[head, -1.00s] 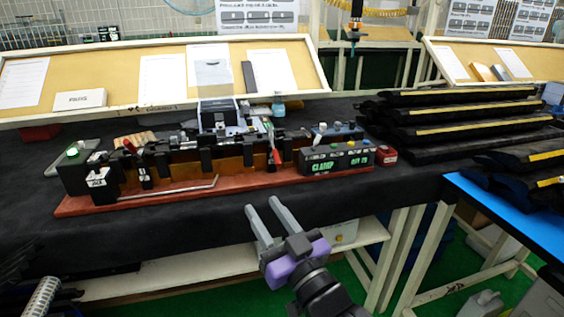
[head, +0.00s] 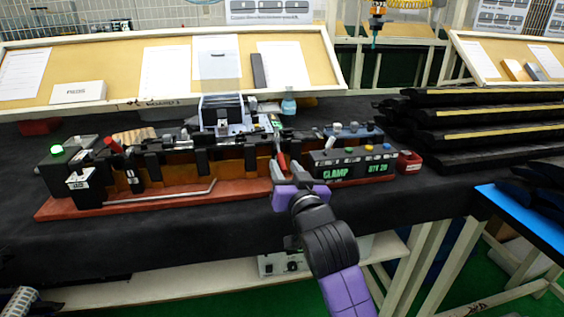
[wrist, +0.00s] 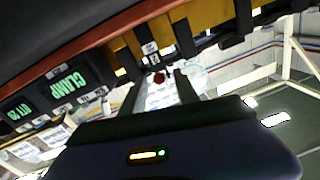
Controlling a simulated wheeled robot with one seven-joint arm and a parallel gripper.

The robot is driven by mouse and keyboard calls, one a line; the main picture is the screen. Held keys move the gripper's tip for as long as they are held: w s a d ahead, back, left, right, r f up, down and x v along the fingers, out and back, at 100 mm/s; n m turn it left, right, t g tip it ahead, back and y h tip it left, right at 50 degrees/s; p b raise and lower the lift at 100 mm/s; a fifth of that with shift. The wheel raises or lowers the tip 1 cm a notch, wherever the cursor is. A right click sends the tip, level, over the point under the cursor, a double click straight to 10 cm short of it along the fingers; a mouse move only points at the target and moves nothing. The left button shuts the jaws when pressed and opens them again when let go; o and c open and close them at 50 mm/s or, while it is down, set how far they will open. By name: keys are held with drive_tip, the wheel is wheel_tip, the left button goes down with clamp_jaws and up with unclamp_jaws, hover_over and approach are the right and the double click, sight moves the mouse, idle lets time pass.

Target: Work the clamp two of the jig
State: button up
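The jig (head: 190,190) is a long red base with a row of black clamps and orange-brown blocks, lying on the dark table. A red-handled clamp (head: 282,160) stands right of its middle, just left of the display box. In the wrist view its red tip (wrist: 158,78) shows between my fingers, with a small white label behind it. My gripper (head: 285,172) is open, with its fingers reaching toward this clamp; I cannot tell whether they touch it. Another red-handled clamp (head: 112,145) stands at the jig's left end.
The display box (head: 350,165) reads "CLAMP" in green, with coloured buttons on top. A small red box (head: 410,162) sits at its right. Dark padded strips (head: 470,115) are stacked at the right.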

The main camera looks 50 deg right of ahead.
drive_tip(key=shift+x, duration=1.65)
clamp_jaws()
